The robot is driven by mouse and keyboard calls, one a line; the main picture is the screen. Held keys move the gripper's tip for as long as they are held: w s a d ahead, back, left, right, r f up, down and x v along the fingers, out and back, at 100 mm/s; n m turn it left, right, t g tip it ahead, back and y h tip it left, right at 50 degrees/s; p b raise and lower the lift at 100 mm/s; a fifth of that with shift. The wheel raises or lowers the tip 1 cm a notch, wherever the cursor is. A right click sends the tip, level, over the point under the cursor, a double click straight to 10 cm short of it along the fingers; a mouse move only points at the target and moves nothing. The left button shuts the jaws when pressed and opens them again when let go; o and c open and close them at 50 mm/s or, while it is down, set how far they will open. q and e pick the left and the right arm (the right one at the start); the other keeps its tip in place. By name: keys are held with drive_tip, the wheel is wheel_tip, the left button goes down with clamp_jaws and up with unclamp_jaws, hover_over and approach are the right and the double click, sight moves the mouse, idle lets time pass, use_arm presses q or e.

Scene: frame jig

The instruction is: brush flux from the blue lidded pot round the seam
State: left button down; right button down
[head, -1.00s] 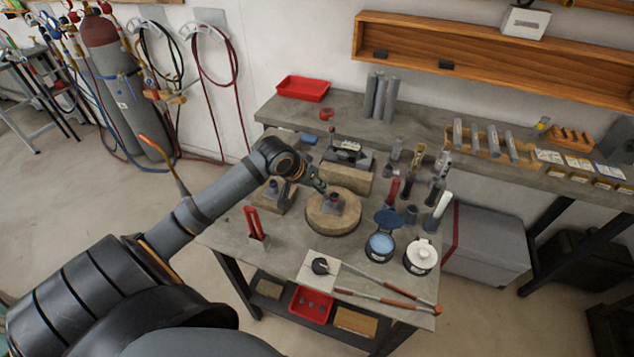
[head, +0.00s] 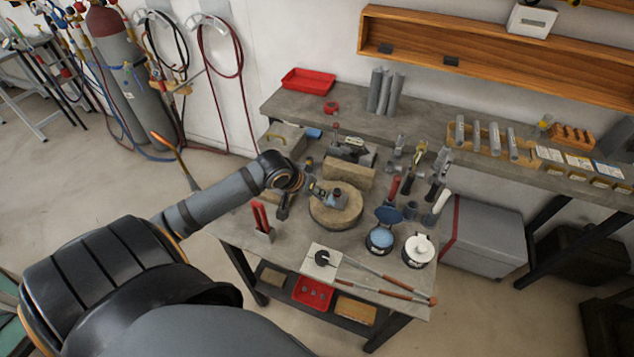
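The blue pot (head: 379,239) stands near the right side of the bench with its dark blue lid (head: 389,215) tipped open behind it. Its blue contents show. A small dark workpiece (head: 337,197) sits on a round tan block (head: 334,214) mid-bench; its seam is too small to make out. My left gripper (head: 312,188) is at the left side of the workpiece, low over the round block. Its fingers are too small and covered to tell whether they are open, or whether they hold a brush. My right gripper is not in view.
A white-lidded pot (head: 418,250) stands right of the blue pot. Long rods with brown handles (head: 395,282) lie along the front edge. A red-handled tool in a stand (head: 261,222) is front left. Upright tools (head: 436,180) crowd the right. A tan brick (head: 347,173) is behind the round block.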

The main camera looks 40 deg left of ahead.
use_arm(q)
drive_tip(key=shift+w+a+f+b, duration=0.1)
drive_tip(key=shift+w+a+b, duration=0.1)
drive_tip(key=shift+w+b, duration=0.4)
drive_tip(key=shift+w+a, duration=0.2)
drive_tip(key=shift+w, duration=0.5)
drive_tip(key=shift+w+a+b, duration=0.2)
drive_tip(key=shift+w+b, duration=0.2)
drive_tip(key=shift+w, duration=0.2)
drive_tip(key=shift+w+a+b, duration=0.15)
drive_tip(key=shift+w+b, duration=0.2)
drive_tip(key=shift+w, duration=0.2)
drive_tip(key=shift+s, duration=0.1)
drive_tip(key=shift+s+d+p, duration=0.2)
drive_tip(key=shift+s+p, duration=0.4)
drive_tip(key=shift+p, duration=0.05)
drive_tip(key=shift+s+d+p, duration=0.15)
drive_tip(key=shift+s+p, duration=0.45)
